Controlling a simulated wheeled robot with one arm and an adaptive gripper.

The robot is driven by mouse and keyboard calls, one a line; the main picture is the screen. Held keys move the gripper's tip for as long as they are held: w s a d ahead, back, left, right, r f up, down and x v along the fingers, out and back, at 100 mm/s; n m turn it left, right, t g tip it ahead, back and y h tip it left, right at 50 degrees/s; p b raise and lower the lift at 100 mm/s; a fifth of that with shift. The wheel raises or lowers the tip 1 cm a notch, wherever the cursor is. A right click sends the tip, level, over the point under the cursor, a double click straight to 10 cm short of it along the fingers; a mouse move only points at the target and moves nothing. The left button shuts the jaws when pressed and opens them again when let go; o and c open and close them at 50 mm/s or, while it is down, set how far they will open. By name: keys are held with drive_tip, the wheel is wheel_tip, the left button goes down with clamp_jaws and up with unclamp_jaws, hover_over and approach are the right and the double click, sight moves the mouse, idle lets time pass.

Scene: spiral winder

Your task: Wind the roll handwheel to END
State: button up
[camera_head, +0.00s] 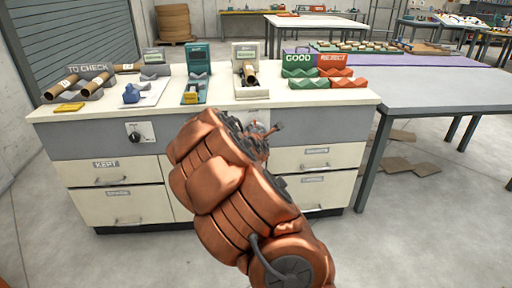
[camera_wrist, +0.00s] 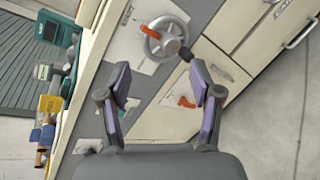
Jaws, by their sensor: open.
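The roll handwheel (camera_wrist: 164,40) shows in the wrist view as a grey spoked wheel with an orange-red part at its middle and a dark crank knob at its lower right rim. It is mounted on the cabinet front over a pale plate; markings on the plate are too small to read. In the head view my arm mostly covers it. My gripper (camera_wrist: 160,88) is open and empty, its purple-padded fingers spread wide. The wheel lies beyond the fingertips, slightly up in the picture, and the knob is near the right fingertip. No contact shows.
An orange-red lever (camera_wrist: 181,101) is on another pale plate nearby. A black knob (camera_head: 134,137) is on the cabinet's left front. The white cabinet top (camera_head: 215,106) carries tube racks, small devices and GOOD and REJECT trays (camera_head: 299,72). A grey table (camera_head: 440,92) stands at right.

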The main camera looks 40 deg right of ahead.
drive_tip(key=shift+w+d+f+n+t+b, duration=0.85)
drive_tip(key=shift+w+d+f+n, duration=0.65)
drive_tip(key=shift+w, duration=0.25)
drive_tip(key=shift+w+d+f+n+t+b, duration=0.8)
drive_tip(key=shift+w+d+f+n, duration=0.65)
drive_tip(key=shift+w+d+f, duration=0.2)
drive_tip(key=shift+w+d+f+n+t+b, duration=0.85)
drive_tip(key=shift+w+d+f+n, duration=0.65)
drive_tip(key=shift+w, duration=0.3)
drive_tip(key=c, duration=1.1)
drive_tip(key=shift+c, duration=0.2)
